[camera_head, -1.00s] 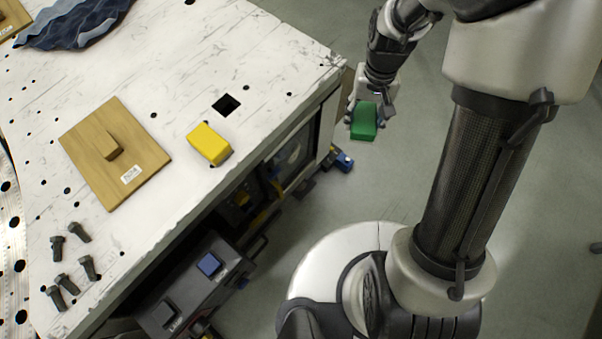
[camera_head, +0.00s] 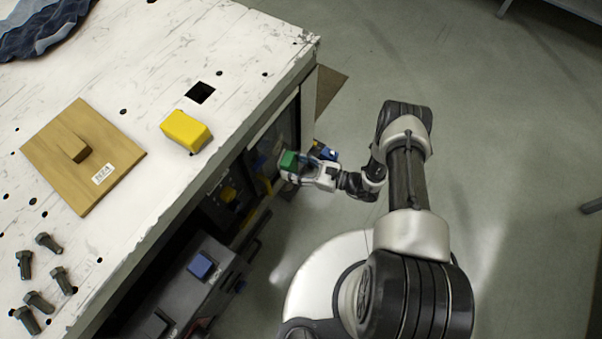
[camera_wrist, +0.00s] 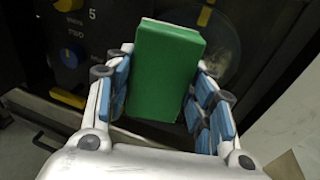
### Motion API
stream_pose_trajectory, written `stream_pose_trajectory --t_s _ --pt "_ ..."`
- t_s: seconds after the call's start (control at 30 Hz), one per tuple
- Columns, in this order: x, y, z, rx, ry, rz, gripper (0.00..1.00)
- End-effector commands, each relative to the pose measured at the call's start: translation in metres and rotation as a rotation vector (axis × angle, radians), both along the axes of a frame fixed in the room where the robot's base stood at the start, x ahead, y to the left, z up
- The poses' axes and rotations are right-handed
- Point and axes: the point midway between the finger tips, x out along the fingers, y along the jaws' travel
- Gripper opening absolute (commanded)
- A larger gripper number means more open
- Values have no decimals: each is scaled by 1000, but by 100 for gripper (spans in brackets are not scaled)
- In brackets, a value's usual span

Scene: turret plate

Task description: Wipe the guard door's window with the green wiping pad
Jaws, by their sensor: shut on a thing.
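My gripper (camera_head: 308,168) is low beside the bench front, its fingers pointing left toward the guard door. It is shut on the green wiping pad (camera_head: 288,160). In the wrist view the pad (camera_wrist: 164,72) stands upright between the blue-padded fingers of my gripper (camera_wrist: 163,98). The guard door's window (camera_wrist: 226,50) shows behind the pad as a dark pane with a round shape behind it, partly hidden by the pad. In the head view the guard door (camera_head: 270,150) is seen steeply from above. I cannot tell whether the pad touches the window.
The bench top (camera_head: 150,60) carries a yellow block (camera_head: 186,130), a wooden board (camera_head: 84,160) and several dark bolts (camera_head: 40,275). A control panel with a blue knob (camera_wrist: 70,56) is left of the window. A grey case with a blue button (camera_head: 201,265) stands below. Floor is open at right.

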Motion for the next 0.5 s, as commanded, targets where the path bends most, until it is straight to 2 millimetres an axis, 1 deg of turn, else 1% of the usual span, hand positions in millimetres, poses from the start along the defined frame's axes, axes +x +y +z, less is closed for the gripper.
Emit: stream_pose_trajectory --t_s 0.03,0.1,0.2,0.33,0.5 --pt "-2 -5 -16 28 -7 -60 30" --pt "-1 -12 -27 56 -27 -128 30" --pt "0 -19 -38 78 -44 -191 30" --pt "2 -22 -42 89 -56 -224 30" --pt "9 -12 -42 90 -56 -224 30"
